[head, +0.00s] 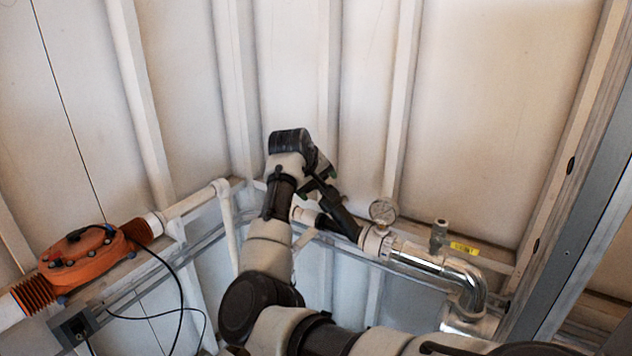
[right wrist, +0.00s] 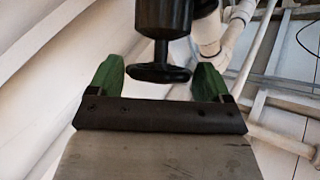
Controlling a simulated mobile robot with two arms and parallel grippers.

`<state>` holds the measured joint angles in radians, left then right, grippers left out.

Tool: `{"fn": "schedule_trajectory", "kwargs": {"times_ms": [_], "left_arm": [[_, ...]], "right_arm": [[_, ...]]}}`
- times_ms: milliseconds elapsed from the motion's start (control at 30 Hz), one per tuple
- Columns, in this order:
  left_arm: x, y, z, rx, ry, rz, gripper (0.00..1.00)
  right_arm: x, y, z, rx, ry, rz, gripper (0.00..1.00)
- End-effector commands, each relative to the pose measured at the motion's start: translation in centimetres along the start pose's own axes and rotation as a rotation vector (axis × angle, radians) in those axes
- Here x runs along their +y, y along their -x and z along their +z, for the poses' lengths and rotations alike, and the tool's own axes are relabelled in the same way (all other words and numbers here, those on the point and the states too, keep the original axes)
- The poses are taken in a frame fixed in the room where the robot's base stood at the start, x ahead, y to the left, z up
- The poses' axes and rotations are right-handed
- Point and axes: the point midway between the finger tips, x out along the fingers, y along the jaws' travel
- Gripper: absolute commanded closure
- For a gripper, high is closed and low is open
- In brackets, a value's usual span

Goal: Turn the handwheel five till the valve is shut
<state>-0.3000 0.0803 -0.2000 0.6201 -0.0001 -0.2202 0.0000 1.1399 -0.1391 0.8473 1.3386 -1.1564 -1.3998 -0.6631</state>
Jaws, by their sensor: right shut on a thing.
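The handwheel (right wrist: 158,73) is a small black disc on a short stem under a black valve body (right wrist: 165,14). In the right wrist view it sits between the two green finger pads of my right gripper (right wrist: 158,82). In the head view my right gripper (head: 322,186) reaches the black valve body (head: 342,218) on the pipe from above left, and the handwheel is hidden there by the gripper. My right gripper is shut on the handwheel. How far the valve is turned cannot be told. My left gripper is not in view.
A round pressure gauge (head: 382,211) stands on the pipe just right of the valve. Beyond it are a small tap (head: 438,235), a yellow label (head: 464,248) and a shiny pipe elbow (head: 466,278). An orange unit (head: 88,258) with black cables is at left. Ribbed walls stand close behind.

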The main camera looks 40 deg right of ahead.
Motion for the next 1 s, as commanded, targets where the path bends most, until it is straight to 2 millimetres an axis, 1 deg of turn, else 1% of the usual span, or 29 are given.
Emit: {"fn": "schedule_trajectory", "kwargs": {"times_ms": [200,367,700,1000], "left_arm": [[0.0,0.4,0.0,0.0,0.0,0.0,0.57],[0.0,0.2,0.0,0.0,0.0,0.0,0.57],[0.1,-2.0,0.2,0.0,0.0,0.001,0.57],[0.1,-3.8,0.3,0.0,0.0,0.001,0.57]], "right_arm": [[-0.4,-0.1,0.0,0.0,-0.062,0.114,0.44],[-0.7,-0.2,0.0,0.001,-0.133,0.229,0.44],[-1.4,-0.7,-0.1,0.002,-0.283,0.465,0.44],[-1.6,-0.7,-0.2,0.002,-0.371,0.599,0.44]]}}
